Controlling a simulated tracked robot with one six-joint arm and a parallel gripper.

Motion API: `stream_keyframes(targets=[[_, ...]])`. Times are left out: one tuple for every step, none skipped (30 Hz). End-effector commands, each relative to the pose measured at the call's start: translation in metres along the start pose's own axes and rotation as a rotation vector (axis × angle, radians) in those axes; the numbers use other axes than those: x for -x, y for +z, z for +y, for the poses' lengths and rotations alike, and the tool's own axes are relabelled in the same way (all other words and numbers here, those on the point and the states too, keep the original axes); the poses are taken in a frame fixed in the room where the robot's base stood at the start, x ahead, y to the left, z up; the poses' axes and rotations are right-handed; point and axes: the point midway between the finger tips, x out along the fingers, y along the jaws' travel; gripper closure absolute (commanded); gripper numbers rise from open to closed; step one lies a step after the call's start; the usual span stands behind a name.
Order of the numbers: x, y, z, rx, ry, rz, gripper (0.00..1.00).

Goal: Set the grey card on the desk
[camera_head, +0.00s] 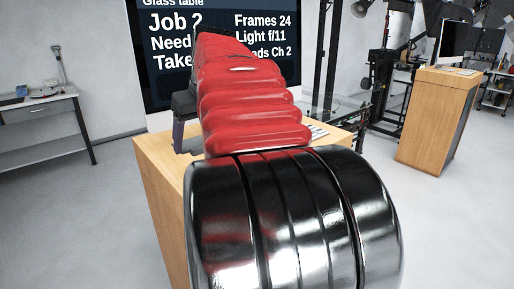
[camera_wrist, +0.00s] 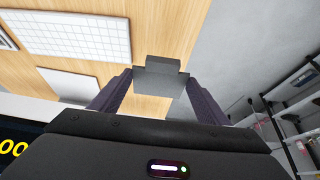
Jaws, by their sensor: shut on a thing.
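My gripper (camera_wrist: 160,78) is shut on the grey card (camera_wrist: 161,84), which shows in the wrist view as a small dark grey piece between my two fingertips. The wooden desk (camera_wrist: 160,22) lies beyond the card. I cannot tell whether the card touches it. In the head view the desk (camera_head: 158,170) stands ahead, largely behind my red and chrome arm. A finger of my gripper (camera_head: 178,138) points down over the left part of the desk top there. The card is hidden in the head view.
A white keyboard (camera_wrist: 75,34) and a plain pale pad (camera_wrist: 72,85) lie on the desk, left in the wrist view. A big screen (camera_head: 165,75) stands behind the desk. A shelf (camera_wrist: 298,108) is at right. Another wooden desk (camera_head: 440,110) stands apart at right.

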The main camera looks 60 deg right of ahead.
Motion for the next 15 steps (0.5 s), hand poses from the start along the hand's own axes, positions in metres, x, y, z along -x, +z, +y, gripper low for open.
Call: stream_keyframes(targets=[[0.000, -0.001, -0.002, 0.003, -0.001, 0.000, 0.55], [0.000, -0.001, -0.002, 0.005, -0.002, 0.000, 0.55], [-0.001, -0.002, -0.003, 0.007, -0.004, 0.000, 0.55], [-0.001, -0.002, -0.004, 0.009, -0.004, 0.000, 0.55], [-0.001, -0.002, -0.005, 0.010, -0.005, 0.000, 0.55], [-0.001, -0.003, -0.006, 0.012, -0.006, 0.000, 0.55], [-0.001, -0.003, -0.006, 0.013, -0.007, 0.000, 0.55], [-0.001, -0.003, -0.007, 0.014, -0.007, 0.000, 0.55], [-0.002, -0.003, -0.007, 0.015, -0.008, 0.000, 0.55], [-0.002, -0.003, -0.008, 0.016, -0.008, 0.000, 0.55], [-0.002, -0.003, -0.008, 0.016, -0.008, 0.000, 0.55], [-0.004, -0.002, -0.008, 0.016, -0.009, -0.001, 0.55], [-0.005, -0.002, -0.008, 0.017, -0.009, -0.001, 0.55], [-0.007, 0.000, -0.008, 0.017, -0.009, -0.002, 0.55], [-0.011, 0.002, -0.009, 0.017, -0.009, -0.002, 0.55]])
